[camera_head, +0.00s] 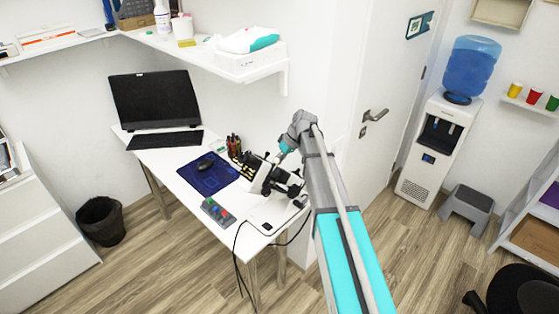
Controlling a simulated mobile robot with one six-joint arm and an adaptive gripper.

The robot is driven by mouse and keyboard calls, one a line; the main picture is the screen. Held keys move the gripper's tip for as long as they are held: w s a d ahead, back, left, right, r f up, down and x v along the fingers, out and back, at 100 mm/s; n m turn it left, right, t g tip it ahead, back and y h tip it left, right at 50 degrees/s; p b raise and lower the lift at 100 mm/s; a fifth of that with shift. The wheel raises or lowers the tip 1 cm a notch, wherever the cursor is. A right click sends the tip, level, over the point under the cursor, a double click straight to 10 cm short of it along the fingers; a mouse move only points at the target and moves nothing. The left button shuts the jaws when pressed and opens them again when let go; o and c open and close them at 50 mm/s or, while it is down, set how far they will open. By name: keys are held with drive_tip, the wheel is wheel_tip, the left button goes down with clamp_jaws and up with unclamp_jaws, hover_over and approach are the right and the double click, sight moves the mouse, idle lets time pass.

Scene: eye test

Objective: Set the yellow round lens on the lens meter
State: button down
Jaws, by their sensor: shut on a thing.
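The lens meter appears to be the black and white device (282,183) on the right part of the white desk. My gripper (276,159) is small in this view, just above and behind the device, apart from it as far as I can tell. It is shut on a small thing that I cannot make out. I cannot pick out the yellow round lens clearly. A grey tray (211,206) with small red, green and blue pieces lies at the desk's front edge.
A dark blue mat (190,180) with a black mouse, a pen holder (234,146) and a rack with yellow pieces (247,168) are left of the device. A monitor (155,99) stands behind. A wall shelf (240,75) hangs above. Cables hang off the desk's front.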

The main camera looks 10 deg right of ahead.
drive_tip(key=shift+s+a+f+b, duration=0.35)
drive_tip(key=shift+a+f+b, duration=0.2)
drive_tip(key=shift+f, duration=0.2)
drive_tip(key=shift+s+a+f+b, duration=0.15)
drive_tip(key=shift+s+f+b, duration=0.05)
drive_tip(key=shift+f+b, duration=0.2)
idle(1.1)
drive_tip(key=c, duration=0.5)
unclamp_jaws()
drive_tip(key=shift+w, duration=0.1)
drive_tip(key=shift+c, duration=0.2)
